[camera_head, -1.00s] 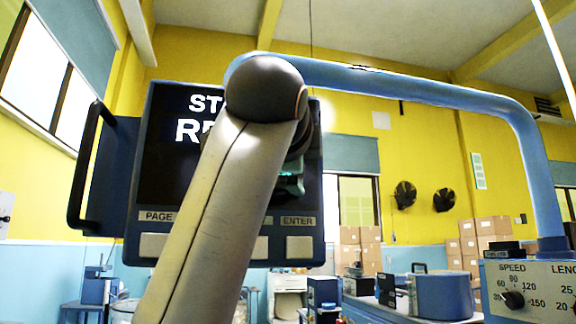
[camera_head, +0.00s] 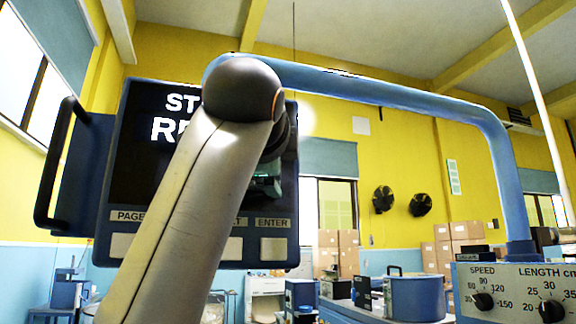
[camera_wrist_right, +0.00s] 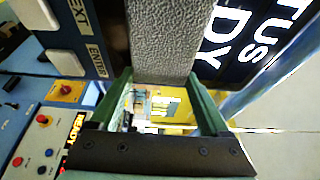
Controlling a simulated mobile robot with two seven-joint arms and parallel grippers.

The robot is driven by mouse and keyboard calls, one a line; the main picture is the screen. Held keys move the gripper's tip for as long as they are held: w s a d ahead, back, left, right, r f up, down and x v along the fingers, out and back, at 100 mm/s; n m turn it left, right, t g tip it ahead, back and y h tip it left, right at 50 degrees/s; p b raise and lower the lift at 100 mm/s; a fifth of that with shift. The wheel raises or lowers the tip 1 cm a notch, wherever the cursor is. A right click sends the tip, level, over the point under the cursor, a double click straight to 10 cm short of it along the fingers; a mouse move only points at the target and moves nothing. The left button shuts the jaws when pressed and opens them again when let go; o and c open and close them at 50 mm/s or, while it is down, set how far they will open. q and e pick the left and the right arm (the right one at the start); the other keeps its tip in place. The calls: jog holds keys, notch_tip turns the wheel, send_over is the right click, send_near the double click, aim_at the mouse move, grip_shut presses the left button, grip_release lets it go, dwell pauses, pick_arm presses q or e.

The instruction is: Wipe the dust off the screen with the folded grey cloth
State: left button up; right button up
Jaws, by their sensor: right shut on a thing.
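The dark screen (camera_head: 145,130) with white lettering is on a blue-framed panel, partly hidden behind my right arm. Its lettering also shows large in the right wrist view (camera_wrist_right: 235,45). My right gripper (camera_wrist_right: 162,80) is shut on the folded grey cloth (camera_wrist_right: 160,35), whose textured block sticks out beyond the fingertips across the screen and key area. In the head view the right gripper (camera_head: 266,180) shows only in part beside the arm, in front of the screen's right side. The cloth is hidden there. I cannot tell whether it touches the screen. No dust is clearly visible. My left gripper is out of view.
Below the screen is a row of keys, including ENTER (camera_head: 273,248). A black handle (camera_head: 52,165) sticks out at the panel's left. A blue overhead pipe (camera_head: 400,95) arches to a dial box (camera_head: 515,292) at right. Boxes (camera_head: 340,250) stand far behind.

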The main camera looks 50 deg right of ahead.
aim_at(294, 163)
jog(key=shift+w+a+r+p, duration=1.1)
jog(key=shift+w+a+p, duration=0.7)
jog(key=shift+a, duration=1.35)
jog(key=shift+s+d+b, duration=0.55)
jog(key=shift+s+d, duration=0.3)
jog(key=shift+d, duration=0.65)
jog(key=shift+s+d+b, duration=0.55)
jog(key=shift+s+d, duration=0.3)
jog(key=shift+d, duration=0.65)
jog(key=shift+s+d+b, duration=0.55)
jog(key=shift+s+d, duration=0.3)
jog(key=shift+d, duration=0.65)
jog(key=w+a+p, duration=0.1)
jog(key=w+a, duration=0.4)
jog(key=a, duration=0.4)
jog(key=shift+w+p, duration=0.3)
jog(key=shift+s+f, duration=0.1)
